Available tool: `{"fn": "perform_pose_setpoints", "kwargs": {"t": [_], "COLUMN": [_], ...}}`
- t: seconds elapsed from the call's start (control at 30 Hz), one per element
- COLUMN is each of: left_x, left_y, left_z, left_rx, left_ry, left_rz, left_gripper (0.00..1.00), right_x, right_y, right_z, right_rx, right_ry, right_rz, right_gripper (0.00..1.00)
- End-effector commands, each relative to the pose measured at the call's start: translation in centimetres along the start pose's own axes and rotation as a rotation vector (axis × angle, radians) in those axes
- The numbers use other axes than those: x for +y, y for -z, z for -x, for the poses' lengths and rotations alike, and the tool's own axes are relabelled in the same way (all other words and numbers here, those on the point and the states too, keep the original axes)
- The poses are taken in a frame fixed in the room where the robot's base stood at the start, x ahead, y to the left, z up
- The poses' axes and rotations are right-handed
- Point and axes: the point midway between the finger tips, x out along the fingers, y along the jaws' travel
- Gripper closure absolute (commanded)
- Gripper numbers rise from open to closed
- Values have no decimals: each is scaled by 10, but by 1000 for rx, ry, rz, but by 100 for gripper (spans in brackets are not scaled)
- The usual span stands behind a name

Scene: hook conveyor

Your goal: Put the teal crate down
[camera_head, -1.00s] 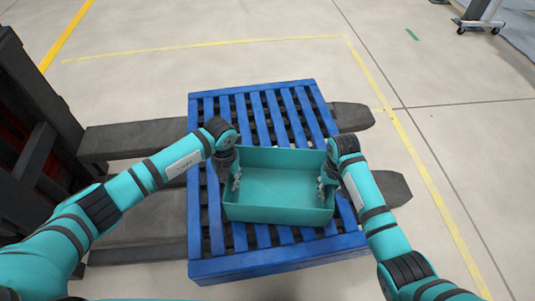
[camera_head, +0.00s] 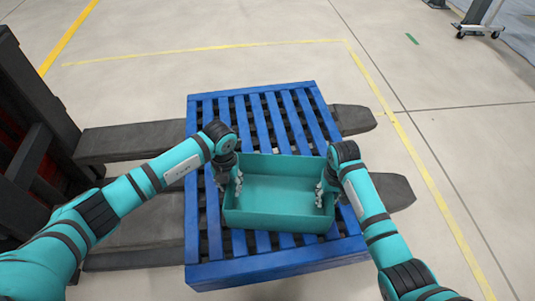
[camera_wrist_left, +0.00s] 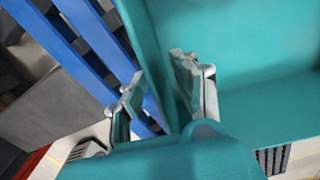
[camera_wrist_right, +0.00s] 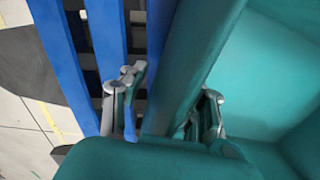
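The teal crate (camera_head: 278,226) is an empty open box, upright over the front half of the blue pallet (camera_head: 225,272). It appears to rest on the slats; its underside is hidden. My left gripper (camera_head: 236,186) is at its left wall and my right gripper (camera_head: 323,188) at its right wall. In the left wrist view, the left gripper's fingers (camera_wrist_left: 160,92) straddle the crate wall (camera_wrist_left: 150,45), one outside and one inside. In the right wrist view, the right gripper's fingers (camera_wrist_right: 168,105) straddle the other wall (camera_wrist_right: 205,40). Blue slats show between each outer finger and the wall, so both look open.
The pallet lies across dark forks (camera_head: 140,138) of a lift machine (camera_head: 35,120) at the left. Bare slats lie behind the crate. Yellow floor lines (camera_head: 405,135) run behind and to the right over clear floor.

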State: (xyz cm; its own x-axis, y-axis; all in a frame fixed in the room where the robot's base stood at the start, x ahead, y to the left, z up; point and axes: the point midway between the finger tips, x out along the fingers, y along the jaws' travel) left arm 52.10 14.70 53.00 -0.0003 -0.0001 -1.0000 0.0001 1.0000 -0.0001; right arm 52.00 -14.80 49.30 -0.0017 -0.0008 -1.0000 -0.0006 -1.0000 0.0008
Motion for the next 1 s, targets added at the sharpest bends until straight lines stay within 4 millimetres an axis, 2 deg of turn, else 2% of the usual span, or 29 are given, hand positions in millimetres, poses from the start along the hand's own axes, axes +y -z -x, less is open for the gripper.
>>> {"fn": "perform_pose_setpoints", "kwargs": {"t": [0.3, 0.5, 0.67, 0.77, 1.0], "left_x": [1, 1, 1, 1, 1], "left_y": [-2, 0, 0, 0, 0], "left_z": [66, 98, 109, 110, 110], "left_rx": [-5, -1, 0, 2, 1], "left_ry": [-1, -1, -2, -2, -2], "left_rz": [0, 0, 1, 2, 1], "left_gripper": [71, 71, 71, 71, 71], "right_x": [0, 0, 0, -1, -1], "right_y": [0, 0, 0, 1, 2], "right_z": [0, 0, 2, 11, 59], "right_rx": [0, 0, 1, 4, 6], "right_ry": [1, 1, 1, 2, 2], "right_rz": [0, 0, 0, 0, 1], "right_gripper": [71, 71, 71, 71, 71]}}
